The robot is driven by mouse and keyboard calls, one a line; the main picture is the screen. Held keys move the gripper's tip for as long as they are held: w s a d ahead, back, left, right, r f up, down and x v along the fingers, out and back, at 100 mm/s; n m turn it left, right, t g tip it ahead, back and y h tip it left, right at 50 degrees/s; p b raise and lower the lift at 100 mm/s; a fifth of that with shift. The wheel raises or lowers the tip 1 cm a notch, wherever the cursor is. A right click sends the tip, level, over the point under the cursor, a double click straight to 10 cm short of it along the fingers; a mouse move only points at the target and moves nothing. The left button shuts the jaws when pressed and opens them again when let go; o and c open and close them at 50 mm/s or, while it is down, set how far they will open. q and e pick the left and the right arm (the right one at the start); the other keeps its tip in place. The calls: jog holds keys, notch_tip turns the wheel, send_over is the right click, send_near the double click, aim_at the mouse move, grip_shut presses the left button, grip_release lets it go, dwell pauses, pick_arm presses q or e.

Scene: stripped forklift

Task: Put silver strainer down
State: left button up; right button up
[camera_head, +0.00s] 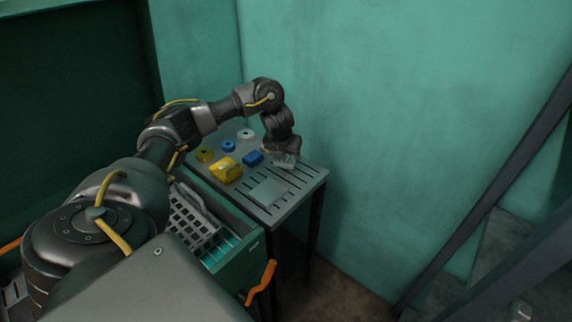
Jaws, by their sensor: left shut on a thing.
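The silver strainer (286,161) is a small grey metal piece at the far right corner of a slatted metal table (313,178). My left gripper (282,149) points down over that corner and is shut on the strainer. The gripper hides part of it. It is at or just above the tabletop, but I cannot tell whether it touches. My right gripper is not in view.
On the table are a yellow block (226,171), a blue block (253,158), a yellow ring (204,155), a blue ring (228,146), a white ring (245,134) and a pale square plate (268,192). An open green drawer (238,255) with an orange handle (262,283) stands in front.

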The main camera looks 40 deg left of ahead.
aim_at(285, 160)
pick_arm(q)
notch_tip(285, 160, down, 3)
jog(key=shift+r+b, duration=0.1)
jog(key=shift+b, duration=0.2)
jog(key=shift+f, duration=0.2)
jog(key=shift+f, duration=0.1)
jog(key=o, duration=1.2)
jog(key=shift+c, duration=0.2)
